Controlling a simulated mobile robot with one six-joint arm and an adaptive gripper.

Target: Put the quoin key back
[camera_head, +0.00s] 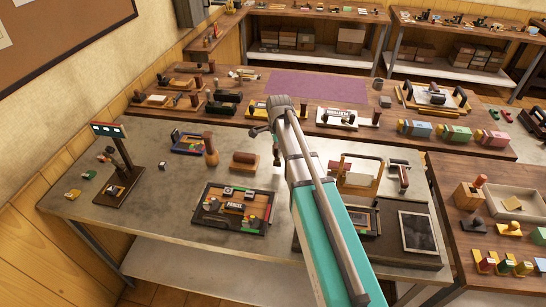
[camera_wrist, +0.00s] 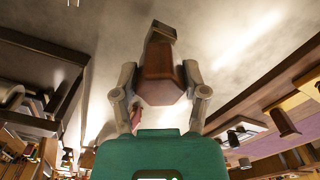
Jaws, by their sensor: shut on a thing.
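My gripper (camera_wrist: 160,95) is shut on a brown wooden handle with a dark metal end, which I take to be the quoin key (camera_wrist: 159,62). The metal end points away from my palm, over a grey surface. In the head view my arm hides most of my gripper (camera_head: 264,134), and only a little of the held piece shows beside the arm. My gripper is over the metal bench (camera_head: 165,222), behind the framed form tray (camera_head: 204,230). I cannot make out a holder for the key.
A wooden mallet (camera_head: 210,150) and a wooden block (camera_head: 243,161) stand left of my arm. A press (camera_head: 358,178) with a wooden frame is right of my arm. The bench's front left is clear.

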